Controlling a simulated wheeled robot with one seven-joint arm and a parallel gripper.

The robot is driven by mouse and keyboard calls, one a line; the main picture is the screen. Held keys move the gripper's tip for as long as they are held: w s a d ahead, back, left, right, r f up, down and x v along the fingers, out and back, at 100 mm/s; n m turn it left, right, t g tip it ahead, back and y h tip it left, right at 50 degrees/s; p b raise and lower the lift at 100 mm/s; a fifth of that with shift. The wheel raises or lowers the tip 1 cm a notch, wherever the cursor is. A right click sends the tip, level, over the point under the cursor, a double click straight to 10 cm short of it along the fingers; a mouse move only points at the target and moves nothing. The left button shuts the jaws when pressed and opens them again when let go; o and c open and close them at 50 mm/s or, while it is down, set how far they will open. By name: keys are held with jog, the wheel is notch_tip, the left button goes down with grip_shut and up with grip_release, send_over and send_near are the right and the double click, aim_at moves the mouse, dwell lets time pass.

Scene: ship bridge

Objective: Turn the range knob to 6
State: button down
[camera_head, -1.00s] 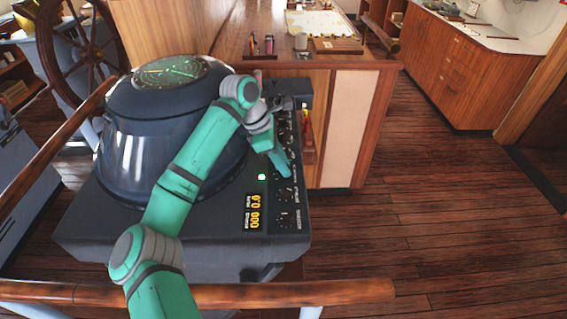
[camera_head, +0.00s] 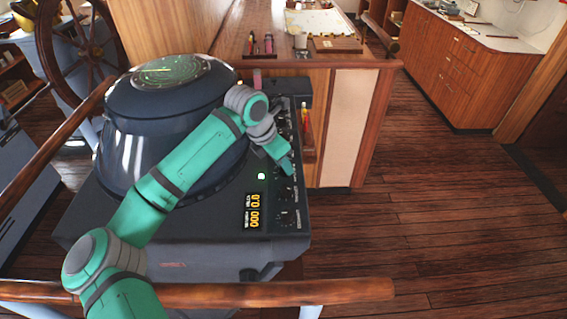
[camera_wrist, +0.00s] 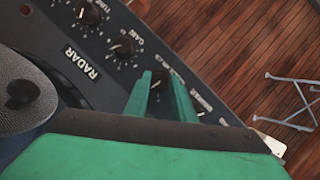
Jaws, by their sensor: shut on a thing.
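The radar console (camera_head: 180,262) has a row of black knobs along its right side. In the wrist view, my gripper (camera_wrist: 160,82) is over this row, with its two green fingers on either side of a black knob (camera_wrist: 156,88) with a white pointer mark. The fingers are shut on that knob. Its label and scale are mostly hidden, so I cannot read its setting. The GAIN knob (camera_wrist: 122,46) is beside it, up and left. In the head view, my gripper (camera_head: 288,170) reaches down onto the panel and hides the held knob.
Another knob (camera_wrist: 90,12) is beyond GAIN. The round radar housing (camera_head: 165,140) rises left of the panel. A wooden rail (camera_head: 270,294) crosses the front.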

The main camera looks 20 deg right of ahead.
jog(key=shift+n+y, duration=0.3)
jog(key=shift+n, duration=0.5)
jog(key=shift+t, duration=0.3)
jog(key=c, duration=1.5)
grip_release()
jog(key=v, duration=1.1)
jog(key=shift+f, duration=0.1)
